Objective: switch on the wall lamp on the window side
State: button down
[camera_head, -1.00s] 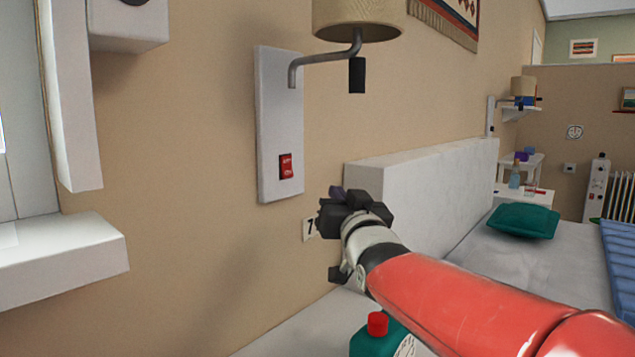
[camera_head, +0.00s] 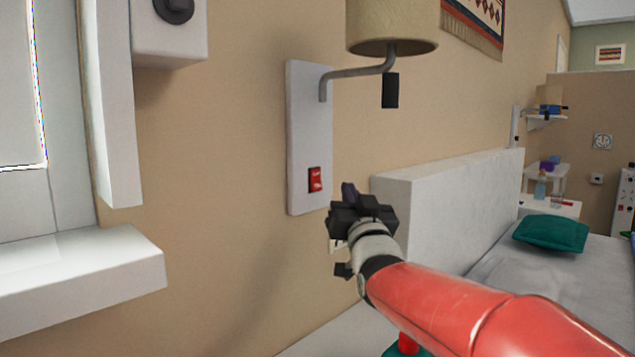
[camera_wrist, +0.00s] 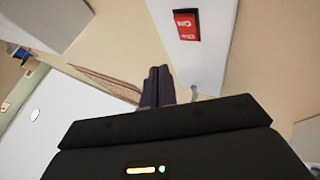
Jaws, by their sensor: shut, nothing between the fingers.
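The wall lamp near the window has a white upright backplate (camera_head: 310,110), a bent grey arm and a beige shade (camera_head: 393,28). A red rocker switch (camera_head: 315,180) sits low on the backplate; it also shows in the wrist view (camera_wrist: 187,25) with light lettering. I cannot tell which way it is set. A black piece (camera_head: 390,91) hangs under the shade. My gripper (camera_head: 349,190) is shut and empty, right of the switch in the head view. In the wrist view, its dark fingertips (camera_wrist: 159,72) are together beside the backplate, apart from the switch in the picture.
The white window sill (camera_head: 80,268) and a white box with a dark knob (camera_head: 172,25) are at left. A white headboard (camera_head: 440,195) stands right of my gripper, with a bed and teal pillow (camera_head: 552,233) beyond.

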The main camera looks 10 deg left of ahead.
aim_at(321, 182)
jog(key=shift+w+a+f, duration=0.15)
jog(key=shift+w+a, duration=0.65)
jog(key=shift+a, duration=0.25)
jog(key=shift+w+a+f, duration=0.15)
jog(key=shift+w+a, duration=0.6)
jog(key=shift+a, duration=0.25)
dwell(0.5)
jog(key=shift+w+a, duration=0.25)
jog(key=shift+a, duration=0.05)
jog(key=shift+w+a, duration=0.2)
jog(key=shift+a, duration=0.05)
dwell(0.6)
dwell(0.3)
jog(key=shift+s+d+b, duration=0.45)
jog(key=shift+d+b, duration=0.15)
jog(key=shift+b, duration=0.25)
